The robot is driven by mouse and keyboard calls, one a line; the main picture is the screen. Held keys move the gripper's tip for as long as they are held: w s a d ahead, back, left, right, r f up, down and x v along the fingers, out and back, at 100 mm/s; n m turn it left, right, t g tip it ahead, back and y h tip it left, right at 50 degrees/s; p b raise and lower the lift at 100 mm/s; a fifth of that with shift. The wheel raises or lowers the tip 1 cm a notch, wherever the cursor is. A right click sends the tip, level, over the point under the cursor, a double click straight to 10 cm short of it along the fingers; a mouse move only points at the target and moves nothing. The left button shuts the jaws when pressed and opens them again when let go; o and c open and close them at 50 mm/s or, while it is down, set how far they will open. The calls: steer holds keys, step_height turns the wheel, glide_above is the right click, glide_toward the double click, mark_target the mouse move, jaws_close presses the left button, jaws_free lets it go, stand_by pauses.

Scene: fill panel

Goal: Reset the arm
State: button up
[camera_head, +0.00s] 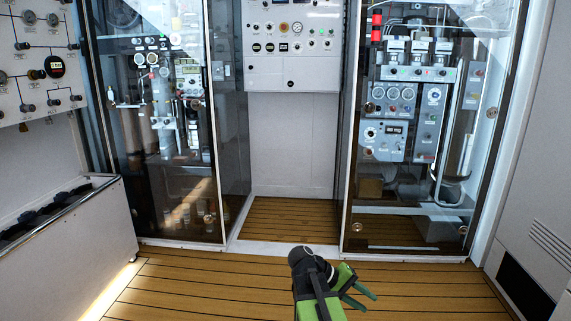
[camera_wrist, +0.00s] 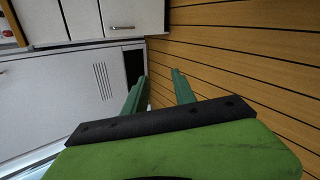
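My arm shows at the bottom centre of the head view, black and green, low over the wooden floor. My gripper (camera_head: 370,301) points to the right there, with its two green fingers apart and nothing between them. In the wrist view my gripper (camera_wrist: 158,82) also shows its two fingers spread, with the floor and a white cabinet beyond them. No object is held. The fill panel (camera_head: 293,46) is on the back wall between two glass cabinets, well beyond my gripper.
Glass-fronted cabinets stand at left (camera_head: 165,130) and right (camera_head: 415,130). A white bin-like unit (camera_head: 75,235) is at the left, and a white wall panel (camera_head: 540,190) with a vent is at the right. The wooden floor (camera_head: 200,285) around my arm is clear.

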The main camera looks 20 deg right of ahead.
steer(key=w+a+f+n+t+y+p, duration=0.1)
steer(key=w+a+f+t+y, duration=0.15)
steer(key=a, duration=0.75)
steer(key=w+a+f+n+t+y, duration=0.1)
steer(key=a+f+y, duration=0.15)
steer(key=a, duration=0.75)
steer(key=w+a+f+n+t+y+p, duration=0.15)
steer(key=a+y, duration=0.25)
steer(key=a, duration=0.6)
step_height(320, 180, up, 38)
steer(key=a+p, duration=0.1)
steer(key=p, duration=3.6)
steer(key=shift+w+a, duration=0.15)
steer(key=shift+w, duration=0.25)
steer(key=shift+m, duration=0.25)
